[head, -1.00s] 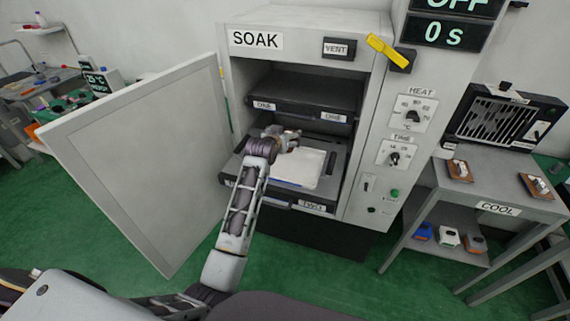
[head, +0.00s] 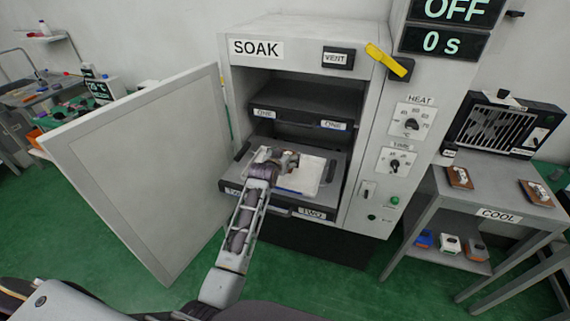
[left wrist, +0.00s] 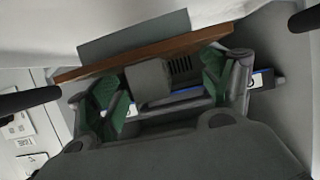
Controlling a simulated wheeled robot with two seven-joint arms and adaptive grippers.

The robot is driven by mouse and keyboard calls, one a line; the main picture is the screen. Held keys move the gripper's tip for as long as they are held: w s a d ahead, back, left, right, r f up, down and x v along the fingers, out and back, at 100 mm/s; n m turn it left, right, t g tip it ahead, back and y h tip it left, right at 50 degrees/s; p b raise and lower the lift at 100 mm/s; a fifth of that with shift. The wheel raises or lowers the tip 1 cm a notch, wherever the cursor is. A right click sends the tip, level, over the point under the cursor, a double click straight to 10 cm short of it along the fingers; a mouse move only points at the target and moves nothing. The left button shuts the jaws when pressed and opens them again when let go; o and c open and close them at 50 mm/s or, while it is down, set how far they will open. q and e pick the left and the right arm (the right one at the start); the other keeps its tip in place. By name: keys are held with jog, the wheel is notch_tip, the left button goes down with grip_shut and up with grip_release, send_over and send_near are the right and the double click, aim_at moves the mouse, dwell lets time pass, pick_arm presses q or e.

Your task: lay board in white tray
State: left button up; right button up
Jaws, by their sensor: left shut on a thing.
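The white tray (head: 311,176) lies on the pulled-out lower shelf marked TWO, inside the SOAK oven. My left gripper (head: 277,157) reaches in from the front and is over the tray's left part, hiding some of it. In the left wrist view, my left gripper (left wrist: 165,85) has its green-padded fingers around a grey block on the board (left wrist: 150,54), whose brown edge shows. White surface fills the top of that view beyond the board. I cannot tell whether the board touches the tray. My right gripper is out of view.
The oven door (head: 140,165) stands open at the left. The upper shelf (head: 295,105) marked ONE sits above my gripper. A yellow lever (head: 386,60) and control panel are at the right. The COOL table (head: 480,185) holds two boards.

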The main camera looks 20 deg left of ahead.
pick_arm(q)
jog(key=shift+f, duration=1.85)
jog(key=shift+f, duration=0.15)
jog(key=o, duration=1)
jog(key=shift+s, duration=0.15)
jog(key=shift+v, duration=5.95)
